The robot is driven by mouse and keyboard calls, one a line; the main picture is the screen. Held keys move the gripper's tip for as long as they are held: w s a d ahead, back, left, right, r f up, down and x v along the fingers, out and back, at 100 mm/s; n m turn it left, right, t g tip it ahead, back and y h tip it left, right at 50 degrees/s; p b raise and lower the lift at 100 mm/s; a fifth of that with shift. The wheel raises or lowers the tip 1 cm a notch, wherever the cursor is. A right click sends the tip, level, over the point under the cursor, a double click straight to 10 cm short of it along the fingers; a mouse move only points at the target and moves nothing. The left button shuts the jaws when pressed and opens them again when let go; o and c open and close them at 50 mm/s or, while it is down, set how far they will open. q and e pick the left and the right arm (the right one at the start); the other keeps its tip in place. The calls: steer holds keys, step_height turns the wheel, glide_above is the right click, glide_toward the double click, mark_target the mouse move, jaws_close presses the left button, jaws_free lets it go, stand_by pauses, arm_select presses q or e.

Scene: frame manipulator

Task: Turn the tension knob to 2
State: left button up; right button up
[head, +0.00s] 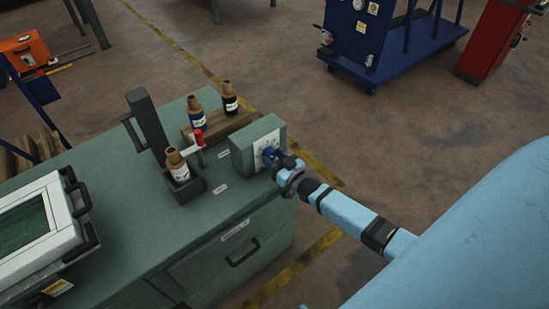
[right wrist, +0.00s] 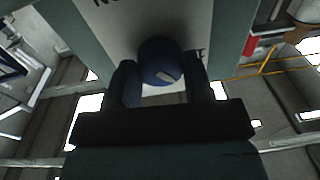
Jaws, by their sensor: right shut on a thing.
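The tension knob is a round dark blue knob with a pale pointer mark (right wrist: 160,62), on the front of a grey-green box (head: 243,152) with a white dial plate. In the head view the box stands at the right end of the green cabinet top, and the knob is mostly behind my gripper. My right gripper (head: 279,163) is at the dial; in the right wrist view its two fingers (right wrist: 160,88) are on either side of the knob, shut on it. The dial numbers are too hidden to read. My left gripper is not in view.
On the green cabinet (head: 140,215) stand brown-capped bottles (head: 196,113), another bottle in a dark holder (head: 178,165) with a red-handled lever (head: 198,137), and a dark upright post (head: 147,125). A white screen unit (head: 40,230) is at left.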

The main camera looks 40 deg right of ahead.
stand_by(0.3)
steer(key=o, duration=0.9)
steer(key=s, duration=0.4)
steer(key=s+d, duration=0.1)
steer(key=s, duration=0.8)
steer(key=shift+s+d+f, duration=0.25)
steer(key=shift+s+d, duration=0.1)
steer(key=shift+s, duration=0.05)
steer(key=shift+a, duration=0.1)
